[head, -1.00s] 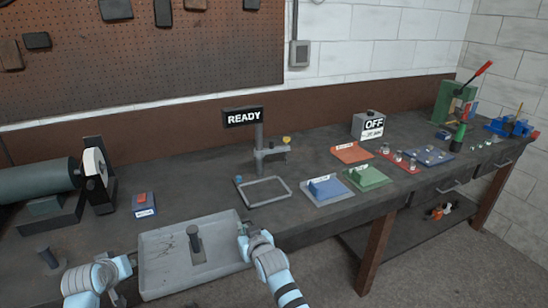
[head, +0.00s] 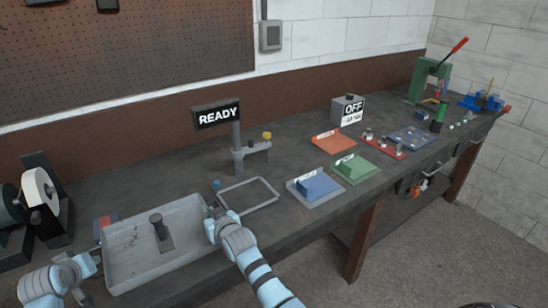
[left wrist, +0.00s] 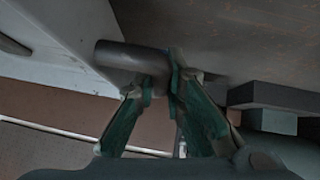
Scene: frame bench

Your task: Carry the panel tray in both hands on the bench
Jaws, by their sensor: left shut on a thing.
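The panel tray (head: 185,259) is a grey shallow tray at the lower left in the head view. A dark upright post on a small plate (head: 157,228) stands in it. My left gripper (head: 92,262) is at the tray's left side. In the left wrist view its green fingers (left wrist: 160,82) are shut on a dark round bar, the tray's handle (left wrist: 125,55). My right gripper (head: 211,216) is at the tray's right edge; its fingertips are too small to tell whether they are closed. Whether the tray touches the bench is unclear.
A grey rectangular frame (head: 271,203) lies just right of the tray, below a stand with a READY sign (head: 218,115). Blue (head: 318,185), green (head: 354,167) and orange (head: 336,142) pads lie further right.

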